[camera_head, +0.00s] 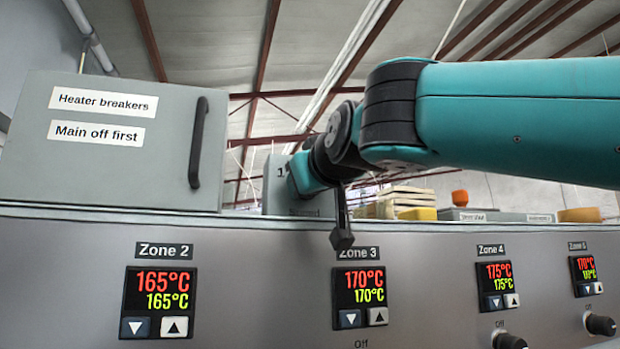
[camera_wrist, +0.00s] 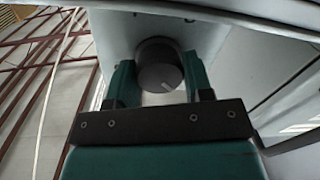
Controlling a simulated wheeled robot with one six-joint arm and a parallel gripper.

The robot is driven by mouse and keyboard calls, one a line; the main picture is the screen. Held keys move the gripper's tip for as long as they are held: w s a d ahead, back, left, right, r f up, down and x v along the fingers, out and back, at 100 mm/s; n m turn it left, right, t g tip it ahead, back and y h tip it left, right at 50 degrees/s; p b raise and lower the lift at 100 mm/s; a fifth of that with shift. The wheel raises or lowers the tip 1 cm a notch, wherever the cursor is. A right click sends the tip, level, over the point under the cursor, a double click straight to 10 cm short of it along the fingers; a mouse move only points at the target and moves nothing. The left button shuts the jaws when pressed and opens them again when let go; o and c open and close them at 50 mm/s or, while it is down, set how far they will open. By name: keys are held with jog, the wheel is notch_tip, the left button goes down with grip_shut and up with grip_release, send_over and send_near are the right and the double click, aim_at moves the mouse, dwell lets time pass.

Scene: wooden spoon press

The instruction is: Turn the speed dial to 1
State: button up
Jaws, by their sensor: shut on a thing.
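The speed dial (camera_wrist: 160,76) is a dark round knob on a pale grey face. A short white mark shows near its lower right edge in the wrist view. My gripper (camera_wrist: 161,82) has one teal finger on each side of the knob and is shut on it. In the head view my gripper (camera_head: 306,174) is in front of a grey box (camera_head: 279,195) behind the panel's top edge. A "1" shows at the box's upper left. My wrist hides the dial there, and the box's lower label is too small to read.
A grey breaker box (camera_head: 120,180) with a black handle (camera_head: 198,143) stands left of my gripper. The heater panel (camera_head: 250,290) with zone displays and black knobs (camera_head: 509,341) runs along the front. Stacked boards (camera_head: 405,197) and an orange item (camera_head: 460,198) lie behind, at right.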

jog(key=shift+n+p, duration=0.35)
jog(key=shift+n, duration=1.15)
jog(key=o, duration=0.9)
jog(key=b+v, duration=0.5)
jog(key=v, duration=1.2)
jog(key=shift+s+a+r+b, duration=0.1)
jog(key=shift+s+r+b, duration=0.05)
jog(key=shift+s+b, duration=0.2)
jog(key=shift+w, duration=0.1)
